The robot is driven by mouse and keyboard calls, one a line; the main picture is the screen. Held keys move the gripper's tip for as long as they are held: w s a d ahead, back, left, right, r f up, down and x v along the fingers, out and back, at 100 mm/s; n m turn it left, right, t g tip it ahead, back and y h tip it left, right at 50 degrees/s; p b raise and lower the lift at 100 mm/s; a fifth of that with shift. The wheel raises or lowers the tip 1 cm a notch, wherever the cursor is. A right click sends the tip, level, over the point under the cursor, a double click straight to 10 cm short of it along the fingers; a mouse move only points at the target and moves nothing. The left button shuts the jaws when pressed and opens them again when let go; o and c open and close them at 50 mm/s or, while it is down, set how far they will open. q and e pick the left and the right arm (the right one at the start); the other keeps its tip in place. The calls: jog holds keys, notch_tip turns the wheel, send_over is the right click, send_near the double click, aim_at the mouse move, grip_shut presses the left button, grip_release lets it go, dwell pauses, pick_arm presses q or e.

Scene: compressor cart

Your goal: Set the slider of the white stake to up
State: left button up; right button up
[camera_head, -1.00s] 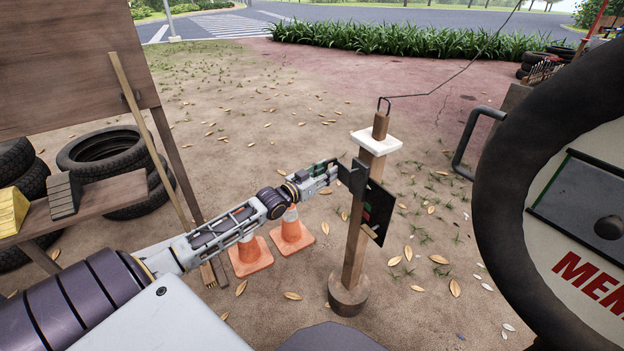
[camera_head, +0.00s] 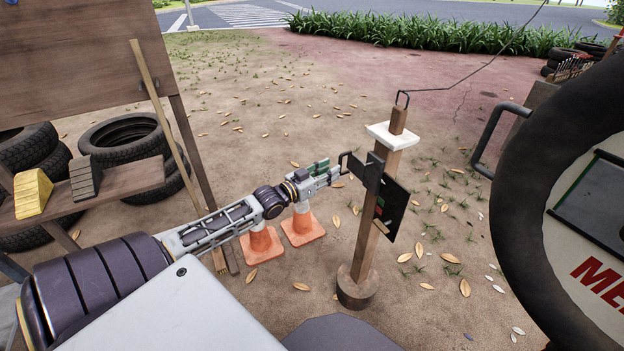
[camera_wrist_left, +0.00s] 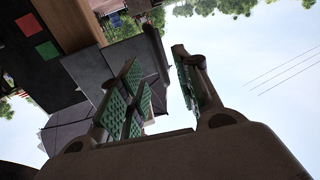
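The white stake is a wooden post (camera_head: 366,240) with a white collar (camera_head: 392,136) near its top. It stands upright on a round wooden foot. A black panel (camera_head: 399,208) with small red and green marks is on its right side. A dark slider block (camera_head: 374,172) sits across the post below the collar, with a thin bent handle (camera_head: 344,158) to the left. My left gripper (camera_head: 336,173) is at this handle, left of the post. Contact with the handle cannot be told. My right gripper is not in view.
Two orange cones (camera_head: 303,228) stand behind my left arm. Tires (camera_head: 130,140) and a wooden bench (camera_head: 120,180) are at the left. A large dark wheel (camera_head: 535,150) fills the right side. The ground around the stake's foot is clear apart from leaves.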

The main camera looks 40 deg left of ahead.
pick_arm(q)
jog(key=s+a, duration=0.1)
jog(key=s, duration=0.5)
jog(key=shift+s+a, duration=0.15)
dwell(0.5)
dwell(0.8)
